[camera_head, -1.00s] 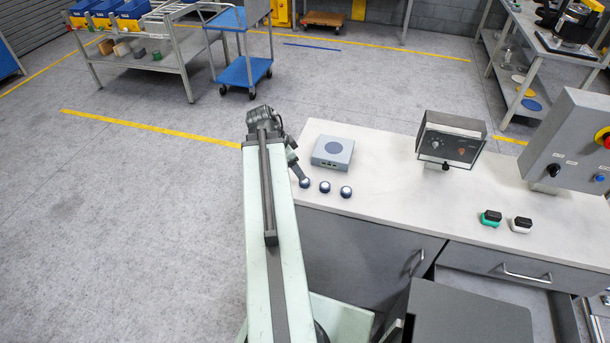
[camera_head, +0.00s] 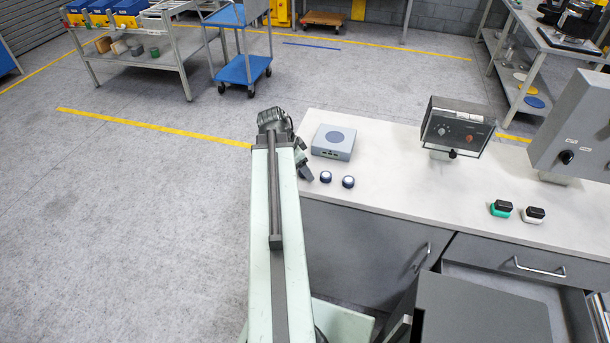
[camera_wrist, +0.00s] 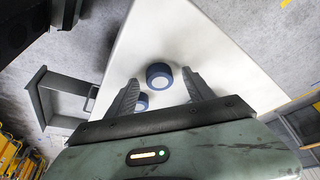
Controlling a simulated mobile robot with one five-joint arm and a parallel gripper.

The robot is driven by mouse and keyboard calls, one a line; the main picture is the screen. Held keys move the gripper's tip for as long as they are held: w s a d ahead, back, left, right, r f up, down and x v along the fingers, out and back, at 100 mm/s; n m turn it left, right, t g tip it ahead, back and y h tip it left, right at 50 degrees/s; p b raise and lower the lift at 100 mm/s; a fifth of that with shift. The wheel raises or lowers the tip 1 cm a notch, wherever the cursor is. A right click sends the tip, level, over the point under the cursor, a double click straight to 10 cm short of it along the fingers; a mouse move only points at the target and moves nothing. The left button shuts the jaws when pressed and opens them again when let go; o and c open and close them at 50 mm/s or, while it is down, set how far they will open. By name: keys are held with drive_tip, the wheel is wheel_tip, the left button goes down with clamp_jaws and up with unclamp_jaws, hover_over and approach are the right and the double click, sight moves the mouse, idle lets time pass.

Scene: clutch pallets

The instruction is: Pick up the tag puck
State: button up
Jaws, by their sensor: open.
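Two small round pucks with dark blue sides and pale tops show in the head view: a middle puck (camera_head: 325,176) and a right puck (camera_head: 348,181) on the white worktop's left end. A third is hidden there behind my arm's end. My gripper (camera_head: 306,172) is low over the worktop, just left of the visible pucks. In the wrist view my gripper (camera_wrist: 159,77) is open. One puck (camera_wrist: 160,76) appears between the fingertips, and another puck (camera_wrist: 142,102) shows beside the left finger. I cannot tell which is the tag puck, or whether the fingers touch one.
A grey-blue box (camera_head: 333,142) with a round disc on top stands behind the pucks. A control box (camera_head: 455,128) stands further right. A green-and-black block (camera_head: 501,208) and a white-and-black block (camera_head: 534,214) sit near the front edge. The worktop (camera_head: 400,185) between is clear.

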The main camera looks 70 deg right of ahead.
clamp_jaws()
drive_tip(key=shift+r, duration=0.1)
